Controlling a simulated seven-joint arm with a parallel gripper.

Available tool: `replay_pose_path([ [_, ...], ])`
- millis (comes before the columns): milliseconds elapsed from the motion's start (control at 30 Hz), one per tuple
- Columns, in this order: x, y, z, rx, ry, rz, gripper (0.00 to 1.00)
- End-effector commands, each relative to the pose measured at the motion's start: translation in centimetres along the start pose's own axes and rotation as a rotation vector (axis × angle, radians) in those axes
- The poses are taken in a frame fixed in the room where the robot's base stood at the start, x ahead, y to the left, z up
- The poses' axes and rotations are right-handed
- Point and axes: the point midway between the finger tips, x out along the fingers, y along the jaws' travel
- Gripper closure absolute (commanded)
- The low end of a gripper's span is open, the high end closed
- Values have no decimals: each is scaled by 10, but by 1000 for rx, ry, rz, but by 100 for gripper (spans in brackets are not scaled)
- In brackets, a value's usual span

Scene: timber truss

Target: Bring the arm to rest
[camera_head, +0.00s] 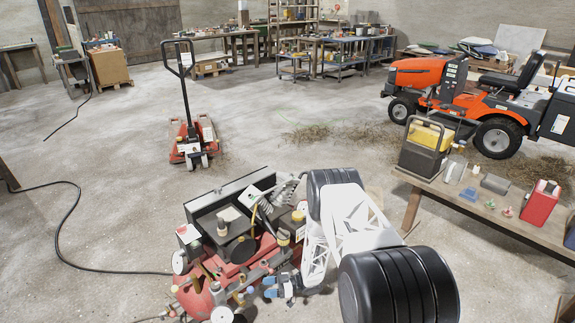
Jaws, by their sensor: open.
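My arm, white with black joints, reaches in from the lower right of the head view and bends down at the middle. My gripper (270,287), with blue fingertips, is small in the picture at the lower middle. Its two fingertips look apart, with nothing seen between them. It is beside or over the right side of a red machine (232,272) crowded with parts; I cannot tell whether they touch. Part of the machine is hidden behind my arm.
A workbench (480,212) with bottles, a yellow-black canister (425,147) and a red can (540,203) stands right of my arm. An orange lawn tractor (470,90) and a red pallet jack (195,140) stand behind. A black cable (65,225) lies left.

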Motion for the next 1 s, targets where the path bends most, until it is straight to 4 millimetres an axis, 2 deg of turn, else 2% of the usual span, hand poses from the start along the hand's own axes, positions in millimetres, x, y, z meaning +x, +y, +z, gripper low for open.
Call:
replay_pose_path([
  [167, -2, 6, -10, -13, -16, 23, 37],
  [367, -8, 24, -45, -52, -69, 102, 37],
  [700, -32, 62, -137, -134, -212, 329, 37],
  [1000, -64, 80, -224, -177, -333, 540, 37],
])
